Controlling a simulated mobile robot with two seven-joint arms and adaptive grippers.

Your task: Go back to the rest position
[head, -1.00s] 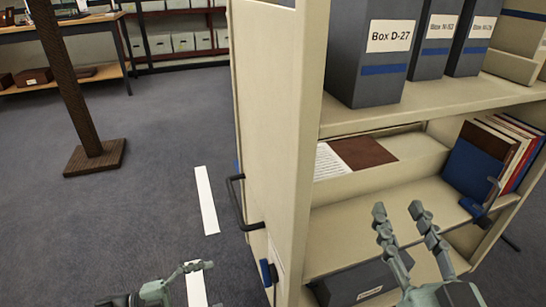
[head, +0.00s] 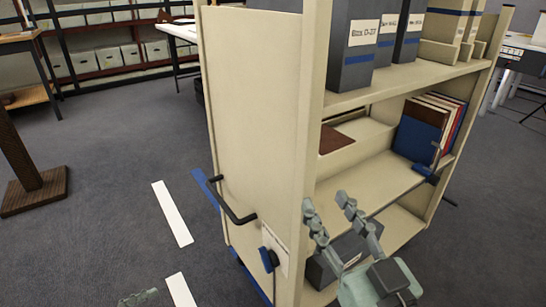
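My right gripper (head: 327,215) is open and empty, with its two fingers apart in front of the lower shelves of a cream cart (head: 257,120). A little of my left gripper (head: 140,297) shows at the bottom edge; most of it is out of the picture. Grey box D-27 (head: 352,60) stands upright on the cart's upper shelf, apart from my gripper. A dark box (head: 322,272) sits on the bottom shelf, partly hidden behind my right gripper.
Books (head: 430,130) lean on the cart's middle shelf. A black handle (head: 235,212) sticks out from the cart's side. A brown post base (head: 35,190) stands at left. White strips (head: 172,213) mark the floor, which is clear between post and cart.

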